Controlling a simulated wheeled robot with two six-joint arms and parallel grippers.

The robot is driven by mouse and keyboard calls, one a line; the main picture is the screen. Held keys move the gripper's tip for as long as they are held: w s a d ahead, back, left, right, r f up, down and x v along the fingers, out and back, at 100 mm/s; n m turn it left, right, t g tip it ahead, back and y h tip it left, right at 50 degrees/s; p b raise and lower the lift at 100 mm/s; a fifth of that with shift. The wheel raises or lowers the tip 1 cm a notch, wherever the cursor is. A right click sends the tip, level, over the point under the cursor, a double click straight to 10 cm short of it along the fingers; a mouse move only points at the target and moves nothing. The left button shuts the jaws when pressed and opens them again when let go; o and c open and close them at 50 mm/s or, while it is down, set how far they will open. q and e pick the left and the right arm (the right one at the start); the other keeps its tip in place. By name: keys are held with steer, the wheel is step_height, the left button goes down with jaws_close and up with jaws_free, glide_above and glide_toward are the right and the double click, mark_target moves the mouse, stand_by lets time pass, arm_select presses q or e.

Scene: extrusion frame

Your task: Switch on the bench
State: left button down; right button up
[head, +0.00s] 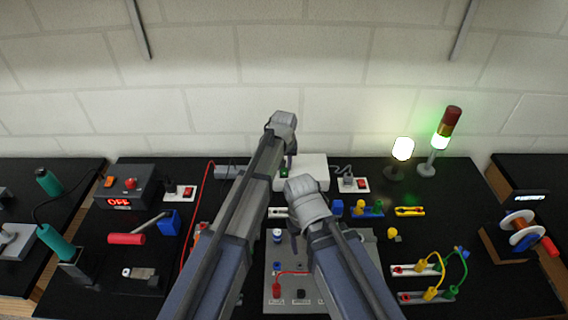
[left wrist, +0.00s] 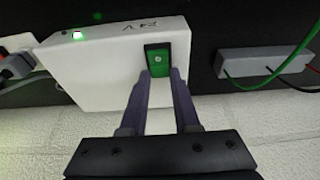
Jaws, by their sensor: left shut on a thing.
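A white power box (head: 315,168) stands at the back of the bench against the wall, and it fills the middle of the left wrist view (left wrist: 105,70). It is marked "24V" and has a lit green light (left wrist: 77,36). A green switch (left wrist: 160,60) in a black frame sits on its face. My left gripper (left wrist: 160,75) has its fingers on either side of this switch, shut on it; in the head view the gripper (head: 287,160) reaches the box. My right gripper (head: 294,238) hangs over the grey panel (head: 345,270); its jaws are too small to judge.
A black box (head: 125,188) with a red button reads "OFF" at the left. A lit white lamp (head: 403,149) and a signal tower (head: 440,140), lit green, stand at the back right. Cabled terminal strips (head: 417,270) lie at the right. My arms cover the bench middle.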

mark_target(284, 170)
arm_select(q)
steer(key=shift+w+g, duration=0.3)
steer(key=shift+g, duration=0.4)
arm_select(e)
steer(key=shift+r, duration=0.2)
arm_select(q)
steer(key=shift+s, duration=0.15)
steer(key=c, duration=0.6)
jaws_free()
steer(key=shift+c, duration=0.2)
arm_select(e)
steer(key=shift+r, duration=0.15)
arm_select(q)
step_height(284, 170, up, 8)
steer(key=p, duration=0.8)
steer(key=shift+s+f, duration=0.15)
steer(key=shift+s, duration=0.25)
arm_select(e)
step_height(284, 170, up, 8)
steer(key=shift+f, duration=0.25)
